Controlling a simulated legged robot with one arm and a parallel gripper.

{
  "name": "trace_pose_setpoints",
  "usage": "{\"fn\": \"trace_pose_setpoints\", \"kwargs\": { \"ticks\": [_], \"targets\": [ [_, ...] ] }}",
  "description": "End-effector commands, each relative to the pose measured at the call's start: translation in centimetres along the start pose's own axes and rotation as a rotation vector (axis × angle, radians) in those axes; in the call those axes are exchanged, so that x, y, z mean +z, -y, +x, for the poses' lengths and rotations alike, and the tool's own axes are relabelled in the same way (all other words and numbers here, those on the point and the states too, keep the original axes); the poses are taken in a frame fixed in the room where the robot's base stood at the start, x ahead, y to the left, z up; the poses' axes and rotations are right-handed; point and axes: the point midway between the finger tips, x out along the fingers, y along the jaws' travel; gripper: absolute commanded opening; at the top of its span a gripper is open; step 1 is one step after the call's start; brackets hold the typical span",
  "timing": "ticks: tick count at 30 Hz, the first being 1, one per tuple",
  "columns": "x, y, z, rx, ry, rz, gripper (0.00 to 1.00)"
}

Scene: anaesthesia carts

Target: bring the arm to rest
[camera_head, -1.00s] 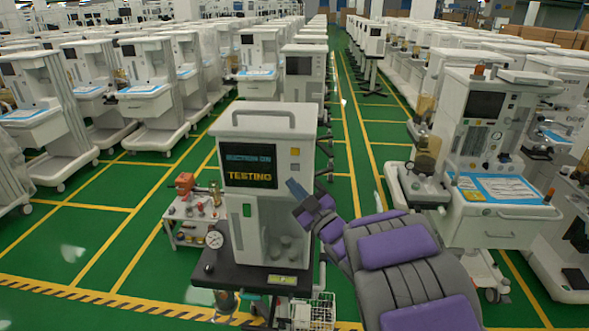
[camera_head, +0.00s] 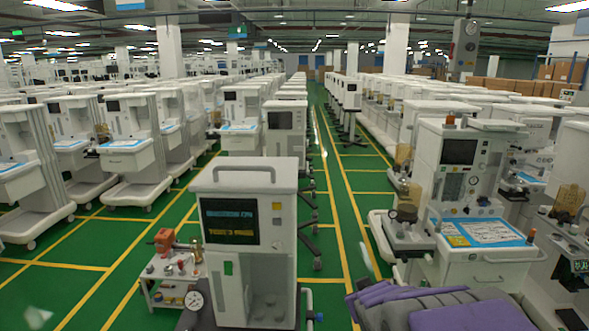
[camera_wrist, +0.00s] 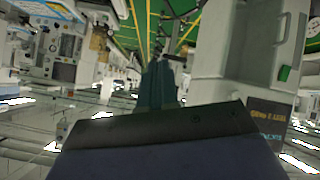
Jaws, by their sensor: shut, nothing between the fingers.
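My arm (camera_head: 440,308), purple and grey, lies low across the bottom right of the head view. In the wrist view, which appears upside down, my gripper (camera_wrist: 160,78) shows as two teal fingers held together with nothing between them. The nearest white cart unit (camera_head: 247,185) stands to the left of my arm in the head view. Its dark screen (camera_head: 229,221) carries blurred lines of text. The same unit (camera_wrist: 240,90) fills the right of the wrist view, apart from the fingers as far as I can tell.
A small trolley (camera_head: 172,282) with an orange device is left of the near unit. Rows of white carts extend back on both sides. A green aisle (camera_head: 340,190) with yellow lines is open between them.

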Motion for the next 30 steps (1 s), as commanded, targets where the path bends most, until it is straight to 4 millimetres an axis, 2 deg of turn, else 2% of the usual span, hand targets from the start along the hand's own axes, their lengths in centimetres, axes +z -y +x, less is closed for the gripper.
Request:
{"fn": "trace_pose_setpoints", "kwargs": {
  "ticks": [3,7,12,16,21,24,30],
  "targets": [
    [4.3,-0.1,-3.3,0.000,0.174,0.068,0.00],
    [9.3,0.8,-7.5,-0.023,0.372,0.137,0.00],
    [15.4,3.3,-14.0,-0.085,0.627,0.217,0.00],
    [19.4,5.7,-19.4,-0.148,0.811,0.260,0.00],
    [22.7,8.2,-25.1,-0.222,0.987,0.286,0.00],
    [23.7,8.9,-27.0,-0.247,1.043,0.290,0.00],
    [24.1,9.3,-27.9,-0.259,1.069,0.292,0.00]
  ]
}}
